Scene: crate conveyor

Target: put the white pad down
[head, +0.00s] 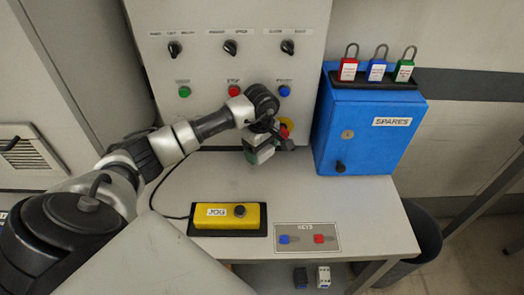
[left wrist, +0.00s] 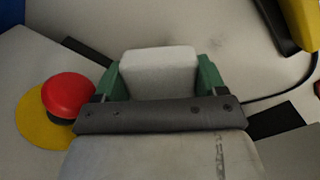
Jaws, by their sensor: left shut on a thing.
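The white pad (left wrist: 158,72) is between the green fingers of my left gripper (left wrist: 160,82) in the left wrist view. The gripper is shut on it. In the head view the left gripper (head: 262,153) is over the back of the grey table (head: 190,185), in front of the control panel (head: 205,65). Only a small pale part of the pad (head: 265,154) shows there. I cannot tell whether the pad touches the table. My right gripper is not in view.
A red mushroom button (left wrist: 68,95) on a yellow base is close beside the left gripper. A blue SPARES box (head: 365,125) bearing padlocks stands at right. A yellow JOG box (head: 228,217) and a KEYS plate (head: 306,230) lie at the front. The table between is clear.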

